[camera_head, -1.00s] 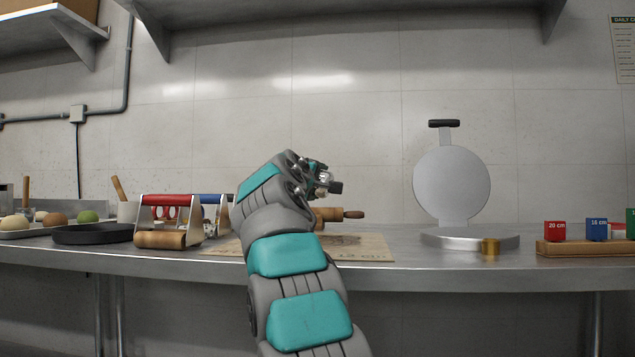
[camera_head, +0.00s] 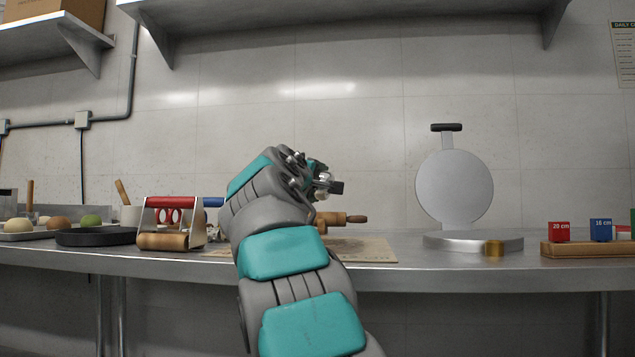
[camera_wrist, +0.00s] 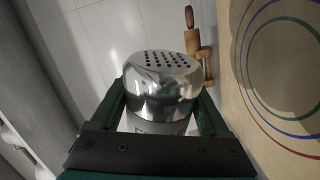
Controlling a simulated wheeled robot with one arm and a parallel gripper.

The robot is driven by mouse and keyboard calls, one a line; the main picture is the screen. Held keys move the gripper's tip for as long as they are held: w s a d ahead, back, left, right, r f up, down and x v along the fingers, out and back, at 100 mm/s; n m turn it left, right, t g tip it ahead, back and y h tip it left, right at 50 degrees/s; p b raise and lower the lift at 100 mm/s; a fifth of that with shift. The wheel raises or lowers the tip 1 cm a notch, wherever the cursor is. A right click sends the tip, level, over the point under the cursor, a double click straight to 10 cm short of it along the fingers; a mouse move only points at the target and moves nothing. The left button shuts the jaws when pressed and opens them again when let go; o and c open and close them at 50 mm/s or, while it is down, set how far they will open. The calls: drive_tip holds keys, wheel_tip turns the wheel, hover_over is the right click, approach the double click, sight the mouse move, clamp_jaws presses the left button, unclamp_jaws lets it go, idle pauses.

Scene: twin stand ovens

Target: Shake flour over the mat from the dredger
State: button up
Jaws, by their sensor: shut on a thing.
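The dredger (camera_wrist: 160,90) is a shiny metal shaker with a perforated top. In the wrist view my gripper (camera_wrist: 163,105) is shut on it, one finger on each side. The mat (camera_wrist: 240,100) is tan with printed red, blue and green rings and lies at the right of that view. In the head view the mat (camera_head: 372,250) lies on the counter, partly hidden behind my arm. My gripper (camera_head: 328,184) is above the mat's level there, and the dredger is mostly hidden. I cannot see any flour falling.
A rolling pin (camera_head: 345,218) lies at the mat's back. A round press (camera_head: 472,241) with a raised disc stands at right, beside labelled blocks (camera_head: 559,232). At left are a red-handled roller tool (camera_head: 170,203), a dark pan (camera_head: 95,237) and dough balls (camera_head: 58,222).

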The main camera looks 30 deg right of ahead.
drive_tip(key=shift+w+a, duration=0.2)
drive_tip(key=shift+a, duration=0.05)
drive_tip(key=w+a+r+p, duration=0.2)
drive_tip(key=w+a+p, duration=0.3)
drive_tip(key=a+p, duration=0.25)
drive_tip(key=w+d+f+p, duration=0.2)
drive_tip(key=w+d+p, duration=0.3)
drive_tip(key=w, duration=0.4)
drive_tip(key=shift+d, duration=0.15)
idle(0.9)
drive_tip(key=shift+w, duration=0.1)
